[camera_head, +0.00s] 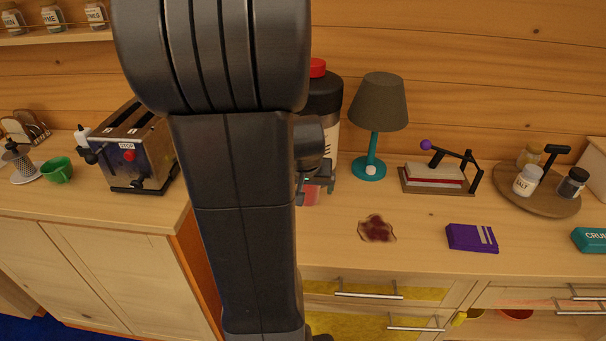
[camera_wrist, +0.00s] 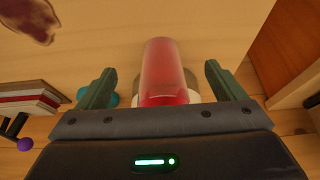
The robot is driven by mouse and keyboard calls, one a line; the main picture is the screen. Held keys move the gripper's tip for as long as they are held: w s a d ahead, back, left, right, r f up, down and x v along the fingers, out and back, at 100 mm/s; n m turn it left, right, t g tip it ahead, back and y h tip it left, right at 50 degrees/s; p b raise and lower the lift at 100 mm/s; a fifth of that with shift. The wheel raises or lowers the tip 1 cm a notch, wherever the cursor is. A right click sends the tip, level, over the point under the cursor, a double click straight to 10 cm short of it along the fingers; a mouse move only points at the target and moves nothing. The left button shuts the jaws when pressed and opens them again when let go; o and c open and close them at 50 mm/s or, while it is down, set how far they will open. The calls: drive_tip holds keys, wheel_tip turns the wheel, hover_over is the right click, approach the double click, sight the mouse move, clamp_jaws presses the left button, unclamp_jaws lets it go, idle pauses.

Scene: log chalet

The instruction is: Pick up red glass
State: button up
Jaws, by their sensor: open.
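The red glass (camera_wrist: 163,75) is a translucent red tumbler in the wrist view. It is between the two spread fingers of my gripper (camera_wrist: 160,72), with a visible gap on each side. My gripper is open. In the camera_head view, a small part of the red glass (camera_head: 311,198) shows on the counter just below my gripper (camera_head: 317,183). My own arm hides much of that area. I cannot tell how far down the glass the fingers reach.
A dark container with a red lid (camera_head: 318,68) stands behind my gripper. A lamp (camera_head: 379,103) and a press (camera_head: 436,179) are to the right. A dark red stain (camera_head: 376,229) and a purple packet (camera_head: 471,237) lie nearer the front edge. A toaster (camera_head: 137,150) is left.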

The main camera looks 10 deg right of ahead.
drive_tip(key=w, duration=0.2)
drive_tip(key=w+d+p, duration=0.1)
drive_tip(key=w, duration=0.1)
drive_tip(key=shift+w+d, duration=0.1)
drive_tip(key=shift+w, duration=0.15)
drive_tip(key=shift+x, duration=1.05)
drive_tip(key=shift+w+d+f, duration=0.15)
drive_tip(key=shift+w+f, duration=0.2)
drive_tip(key=shift+f, duration=0.1)
drive_tip(key=shift+c, duration=0.2)
drive_tip(key=c, duration=1.3)
drive_tip(key=shift+r, duration=0.1)
